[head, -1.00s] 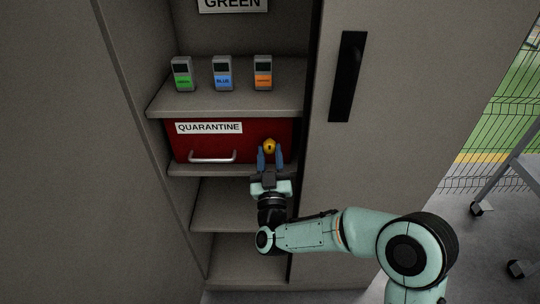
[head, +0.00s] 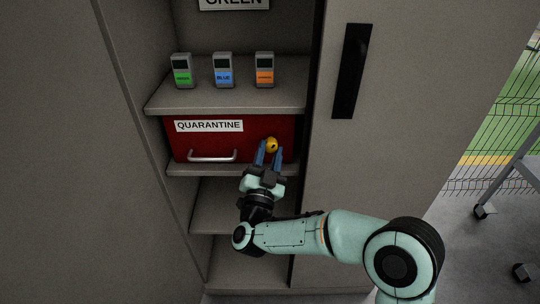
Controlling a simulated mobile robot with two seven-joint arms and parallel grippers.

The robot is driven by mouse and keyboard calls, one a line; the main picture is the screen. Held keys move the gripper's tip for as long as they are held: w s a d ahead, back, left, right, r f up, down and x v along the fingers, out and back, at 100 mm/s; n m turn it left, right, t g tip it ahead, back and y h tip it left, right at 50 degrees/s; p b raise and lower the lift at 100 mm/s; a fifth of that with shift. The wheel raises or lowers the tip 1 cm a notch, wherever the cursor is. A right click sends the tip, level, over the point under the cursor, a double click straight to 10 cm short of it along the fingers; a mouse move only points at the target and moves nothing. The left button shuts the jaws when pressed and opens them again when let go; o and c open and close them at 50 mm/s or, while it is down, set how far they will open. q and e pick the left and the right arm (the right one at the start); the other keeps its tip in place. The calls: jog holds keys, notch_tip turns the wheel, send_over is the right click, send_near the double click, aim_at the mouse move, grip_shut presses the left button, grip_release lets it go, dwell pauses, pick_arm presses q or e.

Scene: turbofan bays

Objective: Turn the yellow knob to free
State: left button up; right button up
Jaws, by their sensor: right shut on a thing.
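The yellow knob (head: 272,145) sits on the right part of the front of the red quarantine drawer (head: 205,145). A small dark mark shows on the knob. My right gripper (head: 269,153) comes up from below, with its blue fingers on either side of the knob, shut on it. The gripper is tilted, its wrist lower and to the left of the knob. The fingertips hide part of the knob's lower edge. My left gripper is not in view.
The drawer has a silver handle (head: 212,157) and a QUARANTINE label (head: 209,126). On the shelf (head: 225,98) above stand three small devices: green (head: 182,72), blue (head: 223,72) and orange (head: 264,70). A cabinet door with a black handle (head: 351,71) stands at the right.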

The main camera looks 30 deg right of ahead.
jog(key=m+g, duration=0.1)
jog(key=m, duration=0.1)
jog(key=m+g, duration=0.1)
jog(key=m, duration=0.1)
jog(key=m+g, duration=0.1)
jog(key=m, duration=0.2)
jog(key=shift+w+a+r+h, duration=0.1)
jog(key=shift+a+r+h, duration=0.15)
jog(key=shift+h, duration=0.15)
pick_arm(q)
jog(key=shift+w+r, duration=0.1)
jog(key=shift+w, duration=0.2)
pick_arm(e)
jog(key=m+g, duration=0.1)
jog(key=m, duration=0.2)
jog(key=m+g, duration=0.1)
jog(key=m, duration=0.2)
jog(key=shift+r+g+y, duration=0.15)
jog(key=shift+g+y, duration=0.15)
jog(key=shift+y, duration=0.1)
jog(key=o, duration=1)
jog(key=shift+o, duration=0.2)
jog(key=shift+a, duration=0.1)
